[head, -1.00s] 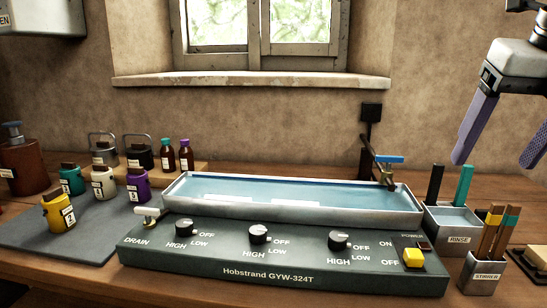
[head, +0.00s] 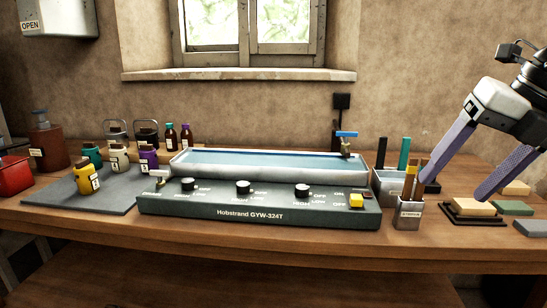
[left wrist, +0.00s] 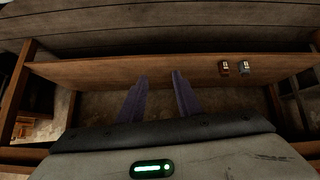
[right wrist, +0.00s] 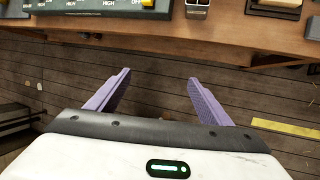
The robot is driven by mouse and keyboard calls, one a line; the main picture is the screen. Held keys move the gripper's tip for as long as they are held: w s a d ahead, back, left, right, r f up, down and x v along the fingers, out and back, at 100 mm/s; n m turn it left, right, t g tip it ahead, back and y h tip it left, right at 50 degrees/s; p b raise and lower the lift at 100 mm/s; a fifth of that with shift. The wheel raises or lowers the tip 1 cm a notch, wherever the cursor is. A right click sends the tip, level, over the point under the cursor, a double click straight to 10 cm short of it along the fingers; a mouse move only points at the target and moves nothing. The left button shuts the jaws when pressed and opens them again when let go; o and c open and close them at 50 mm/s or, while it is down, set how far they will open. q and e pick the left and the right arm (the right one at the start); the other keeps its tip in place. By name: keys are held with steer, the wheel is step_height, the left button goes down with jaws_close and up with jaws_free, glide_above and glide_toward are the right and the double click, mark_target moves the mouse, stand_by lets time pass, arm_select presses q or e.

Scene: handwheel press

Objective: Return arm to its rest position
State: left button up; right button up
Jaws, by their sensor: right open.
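My right gripper (head: 453,190) is at the right of the head view, its purple fingers spread and pointing down, with nothing between them. It appears over or in front of the right end of the bench. In the right wrist view the open fingers (right wrist: 158,77) show bare floor between them, with the bench edge beyond. My left gripper is outside the head view. In the left wrist view its purple fingers (left wrist: 160,76) stand apart, empty, before a wooden shelf (left wrist: 90,70).
The grey Hobstrand unit (head: 250,217) with its water tray (head: 270,172) fills the bench middle. The stirrer cup (head: 408,214), rinse cup (head: 386,188) and a block on a dark stand (head: 474,208) are near the right gripper. Several bottles stand at left.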

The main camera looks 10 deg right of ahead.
steer(key=a+f+m+t+y+p, duration=0.1)
steer(key=a+f+m+t, duration=0.15)
steer(key=f+m, duration=0.6)
steer(key=w+a+f+m+t+y+p, duration=0.15)
steer(key=f+m+t, duration=0.25)
steer(key=f, duration=0.9)
steer(key=s+a+f+m+t+y+p, duration=0.1)
steer(key=f+m+t+y, duration=0.15)
steer(key=f+m, duration=0.55)
steer(key=s+a+f+m+g+h, duration=0.4)
steer(key=s+a+f+m, duration=0.5)
steer(key=s+a+f, duration=0.7)
step_height(320, 180, down, 4)
steer(key=shift+s+a+r+g+p, duration=0.1)
steer(key=shift+s+a+g+p, duration=0.25)
steer(key=shift+a+g+p, duration=0.15)
steer(key=shift+m, duration=0.25)
